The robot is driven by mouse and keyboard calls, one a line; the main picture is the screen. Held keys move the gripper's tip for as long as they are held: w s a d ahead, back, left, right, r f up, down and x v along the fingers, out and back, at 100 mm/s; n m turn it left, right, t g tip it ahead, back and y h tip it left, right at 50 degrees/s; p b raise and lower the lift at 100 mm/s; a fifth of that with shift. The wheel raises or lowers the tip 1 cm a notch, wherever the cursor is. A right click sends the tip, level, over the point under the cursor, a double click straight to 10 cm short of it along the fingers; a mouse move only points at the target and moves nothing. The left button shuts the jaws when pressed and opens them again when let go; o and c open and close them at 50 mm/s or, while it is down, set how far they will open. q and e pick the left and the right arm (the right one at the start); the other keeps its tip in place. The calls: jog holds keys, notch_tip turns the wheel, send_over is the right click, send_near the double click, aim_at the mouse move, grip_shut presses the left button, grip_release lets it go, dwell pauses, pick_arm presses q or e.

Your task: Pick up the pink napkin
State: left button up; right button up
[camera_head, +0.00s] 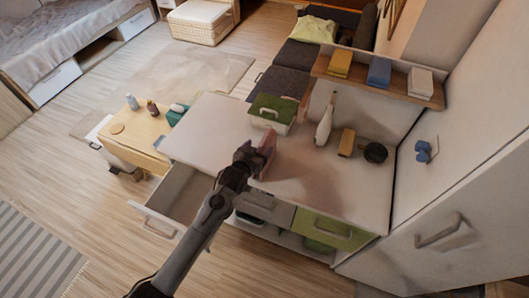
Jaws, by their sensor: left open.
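A pink item (267,149), which looks like the folded napkin, is on the white countertop (215,128) near its middle. My left gripper (248,158) is at its left side, over the counter, and hides part of it. The left gripper is open. I cannot tell whether its fingers touch the pink item or stand on both sides of it. My right gripper is not in view.
A green-lidded box (272,110) stands just behind. A white bottle (325,126), a wooden block (347,142) and a dark round item (375,152) stand to the right. A wall shelf (393,87) holds folded stacks. An open drawer (180,197) juts out at front left.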

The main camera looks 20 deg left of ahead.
aim_at(265, 142)
pick_arm(q)
jog(key=shift+d+x, duration=0.15)
jog(key=shift+x, duration=1.15)
jog(key=shift+d+x, duration=0.15)
jog(key=shift+x, duration=1.15)
jog(key=shift+r, duration=0.15)
jog(key=c, duration=1.4)
jog(key=shift+r, duration=0.15)
